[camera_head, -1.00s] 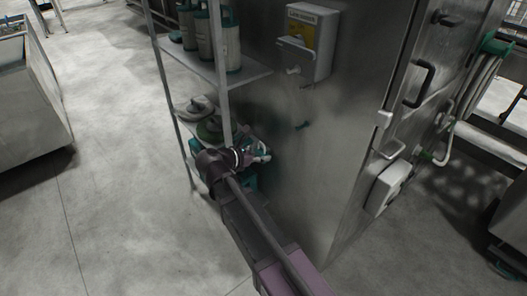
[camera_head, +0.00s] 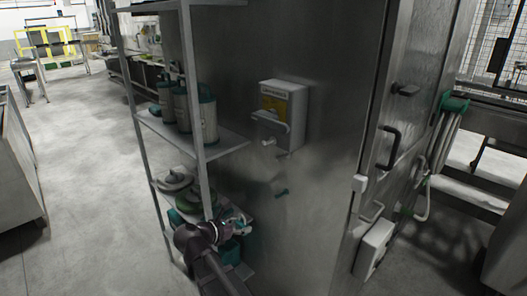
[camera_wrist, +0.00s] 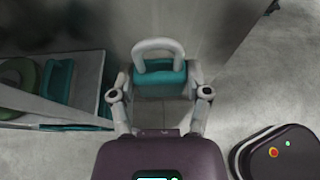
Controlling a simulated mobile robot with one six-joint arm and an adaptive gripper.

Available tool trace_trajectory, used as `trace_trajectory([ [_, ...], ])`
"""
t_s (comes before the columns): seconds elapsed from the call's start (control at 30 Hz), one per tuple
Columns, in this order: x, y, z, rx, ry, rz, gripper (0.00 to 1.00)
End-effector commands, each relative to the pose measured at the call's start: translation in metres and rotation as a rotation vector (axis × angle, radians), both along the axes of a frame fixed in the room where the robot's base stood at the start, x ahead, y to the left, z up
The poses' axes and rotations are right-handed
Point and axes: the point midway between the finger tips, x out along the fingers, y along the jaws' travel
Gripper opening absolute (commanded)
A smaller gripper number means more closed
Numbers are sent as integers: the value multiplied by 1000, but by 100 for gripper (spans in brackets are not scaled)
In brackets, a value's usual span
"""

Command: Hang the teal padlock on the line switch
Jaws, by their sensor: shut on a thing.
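The teal padlock (camera_wrist: 160,80) with its pale grey shackle pointing up is in my gripper (camera_wrist: 160,88) in the wrist view. My gripper is shut on the padlock's body, one finger on each side. In the head view my gripper (camera_head: 238,228) is low, beside the shelf rack and in front of the steel wall; the padlock is hard to make out there. A grey box with a yellow label and a light handle (camera_head: 283,112), which looks like the line switch, is on the steel wall, higher than my gripper and to its right.
A shelf rack (camera_head: 200,150) stands left of the steel wall, with several bottles (camera_head: 190,110) and coiled items (camera_head: 175,180) on it. Door handles (camera_head: 388,148) are at the right. Floor (camera_head: 80,150) at left is clear.

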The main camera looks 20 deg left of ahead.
Motion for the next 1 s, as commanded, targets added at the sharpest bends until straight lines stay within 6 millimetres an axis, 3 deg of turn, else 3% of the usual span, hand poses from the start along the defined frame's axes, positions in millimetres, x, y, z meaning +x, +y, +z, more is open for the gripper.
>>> trace_trajectory([
  [0.47,0,0,11,0,0,0,10],
  [1.0,3,-1,80,-1,1,-1,10],
])
